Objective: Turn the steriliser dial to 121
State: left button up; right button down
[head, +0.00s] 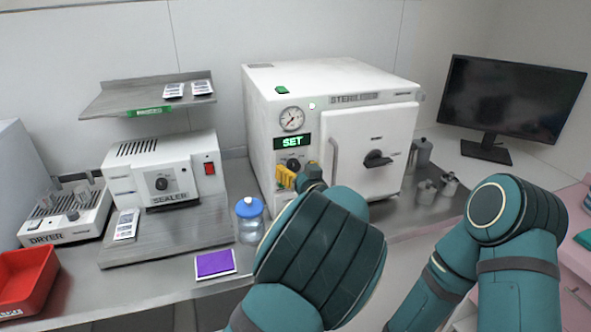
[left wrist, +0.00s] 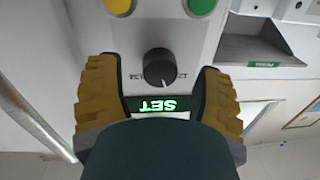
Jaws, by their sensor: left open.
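The white steriliser (head: 258,110) stands at the back of the counter. Its green display (head: 293,141) reads SET. The black steriliser dial (left wrist: 158,68) shows in the left wrist view, where the picture is upside down. Its white pointer line faces the display, between small printed numbers that are hard to read. My left gripper (head: 290,175) is at the steriliser front, just below the display. Its yellow fingers are open, one on each side of the dial, with gaps visible. My right gripper is out of view.
The steriliser door has a black latch (head: 377,158) and a vertical handle right of the gripper. A blue-lidded jar (head: 249,222), purple pad (head: 215,263) and sealer (head: 165,180) stand to the left. Metal canisters (head: 427,190) and a monitor (head: 510,100) are to the right.

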pick_arm(q)
jog(key=shift+w+a, duration=0.15)
jog(key=shift+w, duration=0.3)
grip_shut()
jog(key=shift+n, duration=0.3)
jog(key=n+b, duration=0.2)
jog(key=n, duration=0.1)
jog(key=shift+r+n+b, duration=0.1)
jog(key=shift+n+b, duration=0.5)
jog(key=shift+n, duration=0.6)
